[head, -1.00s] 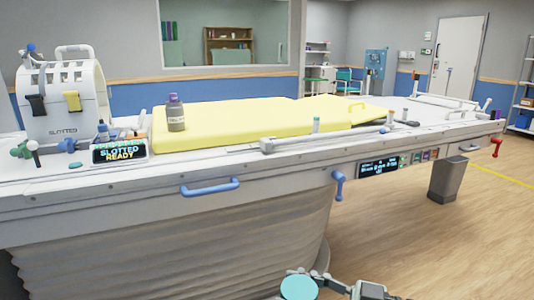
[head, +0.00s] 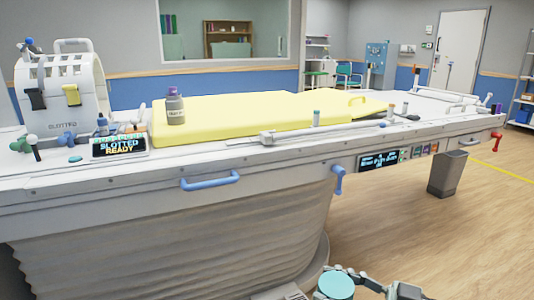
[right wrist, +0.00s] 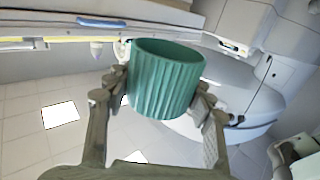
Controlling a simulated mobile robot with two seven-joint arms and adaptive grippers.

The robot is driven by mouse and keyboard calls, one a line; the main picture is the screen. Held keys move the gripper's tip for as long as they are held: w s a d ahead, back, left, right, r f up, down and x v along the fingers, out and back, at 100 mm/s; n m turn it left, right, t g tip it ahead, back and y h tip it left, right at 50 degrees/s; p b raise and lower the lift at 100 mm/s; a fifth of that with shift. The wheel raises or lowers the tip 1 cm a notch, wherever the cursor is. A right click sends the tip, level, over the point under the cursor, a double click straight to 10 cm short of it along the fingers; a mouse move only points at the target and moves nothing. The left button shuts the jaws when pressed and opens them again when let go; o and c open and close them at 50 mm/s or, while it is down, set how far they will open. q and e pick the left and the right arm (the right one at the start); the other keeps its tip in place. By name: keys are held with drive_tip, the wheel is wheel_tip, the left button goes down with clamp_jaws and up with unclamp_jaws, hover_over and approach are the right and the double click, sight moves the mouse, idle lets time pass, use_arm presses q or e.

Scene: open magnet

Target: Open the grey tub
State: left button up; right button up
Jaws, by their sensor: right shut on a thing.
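My right gripper (head: 352,286) is low at the bottom edge of the head view, in front of the bed. It is shut on a teal round ribbed piece (head: 335,284), which shows its flat round face there. In the right wrist view the gripper (right wrist: 163,98) has one finger on each side of the ribbed teal piece (right wrist: 165,75). Whether that piece is a lid, I cannot tell. No grey tub can be made out for certain. A grey bottle with a purple cap (head: 175,112) stands upright on the yellow mattress. My left gripper is out of view.
The long white bed (head: 110,190) fills the middle, with a yellow mattress (head: 250,122) and a blue side handle (head: 210,182). A white slotted magnet model (head: 62,100) and a lit display (head: 119,146) stand at its left end.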

sight(338, 279)
drive_tip(key=shift+a+r+m+t+h, duration=0.3)
drive_tip(key=shift+a+r+m+t, duration=0.1)
drive_tip(key=shift+a+r+t, duration=0.35)
drive_tip(key=shift+w+d+r+m+t+h, duration=0.15)
drive_tip(key=shift+r+m+t+h, duration=0.45)
drive_tip(key=shift+r+m+t, duration=0.15)
drive_tip(key=shift+w+d+r+m+t+h, duration=0.15)
drive_tip(key=shift+d+m+t+h, duration=0.2)
drive_tip(key=shift+m+t+h, duration=0.15)
drive_tip(key=shift+w+d+r+m+t+h, duration=0.15)
drive_tip(key=shift+d+m+t+h, duration=0.25)
drive_tip(key=shift+t, duration=0.2)
drive_tip(key=shift+d+m+t+h, duration=0.45)
drive_tip(key=shift+t+h, duration=0.05)
drive_tip(key=shift+h, duration=0.1)
drive_tip(key=s+d+f+m+t+h, duration=0.1)
drive_tip(key=d+f+m+t+h, duration=0.4)
drive_tip(key=d+h, duration=0.45)
drive_tip(key=shift+a+r+m+g+h, duration=0.25)
drive_tip(key=shift+a+m+h, duration=0.35)
drive_tip(key=shift+a, duration=0.5)
drive_tip(key=shift+a+r+m+g+h, duration=0.1)
drive_tip(key=shift+a+m+g+h, duration=0.2)
drive_tip(key=shift+a+m, duration=0.65)
drive_tip(key=shift+a, duration=0.1)
